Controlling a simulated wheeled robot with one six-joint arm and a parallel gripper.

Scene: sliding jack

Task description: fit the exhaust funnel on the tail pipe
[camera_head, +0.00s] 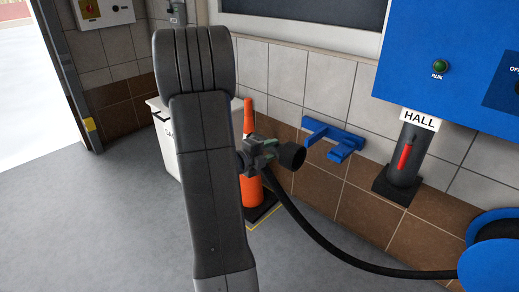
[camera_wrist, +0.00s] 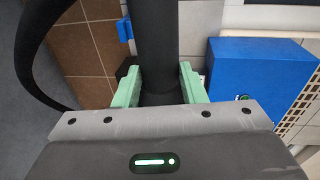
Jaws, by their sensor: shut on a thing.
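The exhaust funnel (camera_head: 292,156) is a black, wide-mouthed piece held in the air, its mouth facing right in the head view. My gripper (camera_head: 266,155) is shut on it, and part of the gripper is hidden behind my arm. In the wrist view, the green fingers of my gripper (camera_wrist: 158,88) clasp the black funnel body (camera_wrist: 155,40) from both sides. A black hose (camera_head: 345,258) hangs from the funnel and curves right to a blue reel (camera_head: 490,255); the hose also loops at the left of the wrist view (camera_wrist: 28,65). No tail pipe is in view.
A blue wall bracket (camera_head: 333,137) is empty beside the funnel. An orange cone (camera_head: 250,195) and a white bin (camera_head: 163,140) stand behind my arm. Grey floor (camera_head: 90,240) at left is clear.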

